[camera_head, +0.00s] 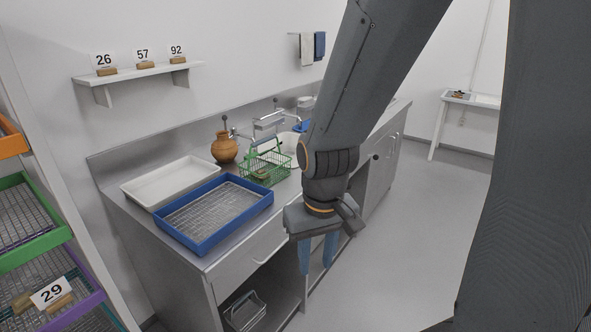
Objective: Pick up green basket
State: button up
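The green basket (264,170) is a wire basket with a raised handle, standing upright on the steel counter. A small brownish thing lies inside it, too small to make out. My gripper (318,262) hangs in front of the counter, to the right of the basket and lower in the picture, with its two blue fingers pointing down. The fingers are apart with nothing between them. The gripper does not touch the basket.
A blue wire-bottomed tray (209,247) lies left of the basket, with a white tray (130,192) behind it. A clay jug (224,148) stands behind the basket. A shelf rack (60,238) stands at left. The floor (415,225) at right is clear.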

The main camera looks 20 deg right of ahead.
aim_at(250, 156)
jog(key=z, duration=0.65)
jog(key=i, duration=0.6)
jog(key=z, duration=0.4)
